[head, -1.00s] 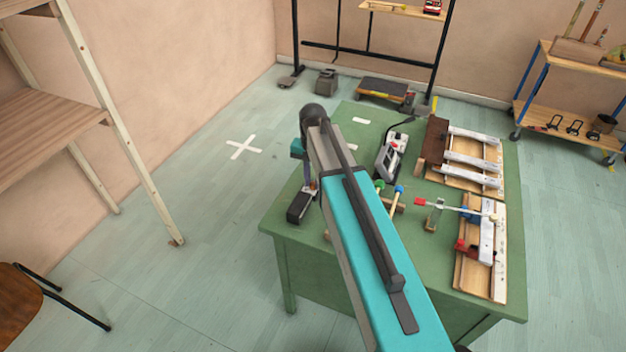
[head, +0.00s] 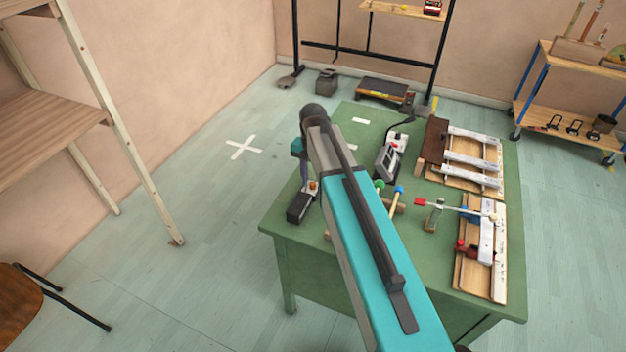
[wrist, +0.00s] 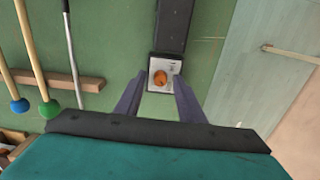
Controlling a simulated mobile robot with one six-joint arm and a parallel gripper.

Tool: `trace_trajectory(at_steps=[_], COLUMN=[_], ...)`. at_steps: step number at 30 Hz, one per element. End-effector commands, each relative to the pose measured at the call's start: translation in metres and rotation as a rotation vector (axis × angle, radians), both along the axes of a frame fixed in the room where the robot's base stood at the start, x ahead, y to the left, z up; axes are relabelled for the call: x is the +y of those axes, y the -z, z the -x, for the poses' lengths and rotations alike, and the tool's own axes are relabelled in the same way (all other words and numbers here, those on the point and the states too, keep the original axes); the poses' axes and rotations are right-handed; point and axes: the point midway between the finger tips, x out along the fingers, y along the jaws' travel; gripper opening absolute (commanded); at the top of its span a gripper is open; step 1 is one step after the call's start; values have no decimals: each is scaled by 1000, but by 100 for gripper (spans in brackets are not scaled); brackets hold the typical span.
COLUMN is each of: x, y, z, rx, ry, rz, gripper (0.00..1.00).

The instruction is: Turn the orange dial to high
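The orange dial (wrist: 160,77) is a small round knob on a pale plate (wrist: 166,66) at the end of a black box. In the head view the orange dial (head: 313,184) and the black box (head: 299,208) are at the table's left edge, partly behind my gripper (head: 306,178). In the wrist view my gripper (wrist: 159,82) is open, with one purple finger on each side of the dial. A gap shows between the dial and each finger. I cannot tell how far above the plate the fingertips are. The dial's setting is too small to read.
Mallets with a green head (wrist: 20,105) and a blue head (wrist: 49,109) lie across a wooden bar (wrist: 85,84), left of the dial in the wrist view.

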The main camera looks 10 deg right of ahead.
Motion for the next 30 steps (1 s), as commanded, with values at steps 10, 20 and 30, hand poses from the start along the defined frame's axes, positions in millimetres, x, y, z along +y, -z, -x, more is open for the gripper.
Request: trace_trajectory(at_steps=[10,20,30], x=[0,0,0], y=[-6,-37,-76], z=[0,0,0], rx=[1,-1,-1], ry=[-1,0,0], rz=[-1,0,0], gripper=[36,36,36])
